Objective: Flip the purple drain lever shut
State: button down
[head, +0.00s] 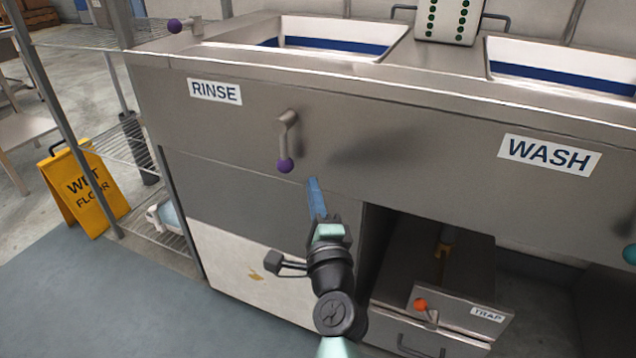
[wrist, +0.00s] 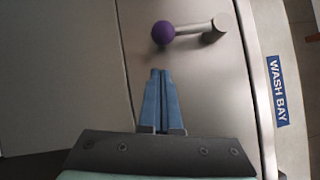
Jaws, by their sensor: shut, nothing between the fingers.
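A grey lever (head: 287,130) with a purple ball end (head: 285,166) hangs down from its pivot on the steel front panel, below and right of the RINSE label. In the wrist view the same lever (wrist: 194,29) lies across the top, its purple ball (wrist: 163,32) at the left and its pivot at the right. A second purple ball (head: 174,26) sits on a short fitting at the sink's upper left. My gripper (head: 314,183) has its blue fingers shut and empty, below and slightly right of the ball. The fingertips (wrist: 161,73) point at the ball with a visible gap.
The RINSE label (head: 214,92) and WASH label (head: 549,154) mark the sink front. An open bay below right holds a steel box labelled TRAP (head: 487,314) with an orange knob (head: 421,304). A yellow wet-floor sign (head: 84,188) and wire shelving stand at left.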

jog(key=p+v, duration=0.1)
jog(key=v, duration=0.9)
jog(key=shift+d+r, duration=0.15)
jog(key=shift+d, duration=0.05)
notch_tip(320, 180, up, 25)
jog(key=s+a+n+t+y+p, duration=0.1)
jog(key=s+a+n+t+p, duration=0.15)
jog(key=n, duration=0.95)
jog(key=s+d+r+n+t+h, duration=0.3)
jog(key=s+r, duration=0.4)
jog(key=r, duration=0.4)
jog(key=s+d+r+n+t+h, duration=0.25)
jog(key=s+r, duration=0.35)
jog(key=r, duration=0.5)
notch_tip(320, 180, up, 37)
jog(key=p, duration=3.8)
jog(key=shift+w+f+p, duration=0.2)
jog(key=shift+w+p, duration=0.15)
